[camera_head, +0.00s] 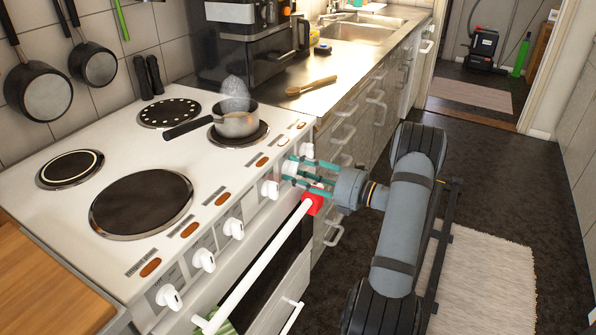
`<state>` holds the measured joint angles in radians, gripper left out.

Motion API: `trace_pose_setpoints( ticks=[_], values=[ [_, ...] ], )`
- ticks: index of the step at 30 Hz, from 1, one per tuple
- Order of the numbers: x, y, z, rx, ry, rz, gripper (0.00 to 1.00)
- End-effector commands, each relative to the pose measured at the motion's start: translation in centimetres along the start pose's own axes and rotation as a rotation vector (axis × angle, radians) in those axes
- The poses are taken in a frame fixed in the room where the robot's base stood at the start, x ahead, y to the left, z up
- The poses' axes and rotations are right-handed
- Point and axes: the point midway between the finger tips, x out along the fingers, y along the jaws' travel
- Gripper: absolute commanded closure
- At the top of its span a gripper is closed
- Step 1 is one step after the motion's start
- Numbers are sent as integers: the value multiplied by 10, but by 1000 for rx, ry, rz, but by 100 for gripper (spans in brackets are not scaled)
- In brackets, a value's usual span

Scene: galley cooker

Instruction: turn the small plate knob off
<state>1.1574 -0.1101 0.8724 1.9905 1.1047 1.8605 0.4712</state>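A white cooker (60,215) has a row of white knobs along its front edge. One knob (290,167) sits at the teal fingers of my gripper (304,175), which reach toward the panel from the right. The fingers are spread apart, with the knob between or just behind their tips; contact cannot be told. Another knob (269,189) is just left of the fingers, and a further one (307,150) is just beyond them. The knob markings are too small to read. A steaming small pot (237,122) stands on the right hotplate (259,136).
The oven's white handle bar (262,262) with a red end piece (313,202) runs just below my gripper. A wooden spoon (312,86) lies on the steel counter. A rug (487,287) covers part of the floor at right.

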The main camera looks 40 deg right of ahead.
Motion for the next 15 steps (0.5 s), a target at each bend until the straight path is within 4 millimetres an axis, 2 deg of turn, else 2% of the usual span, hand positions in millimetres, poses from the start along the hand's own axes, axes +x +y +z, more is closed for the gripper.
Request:
trace_pose_setpoints(
  ticks=[15],
  values=[
    [0, 0, 0, 0, 0, 0, 95]
  ],
)
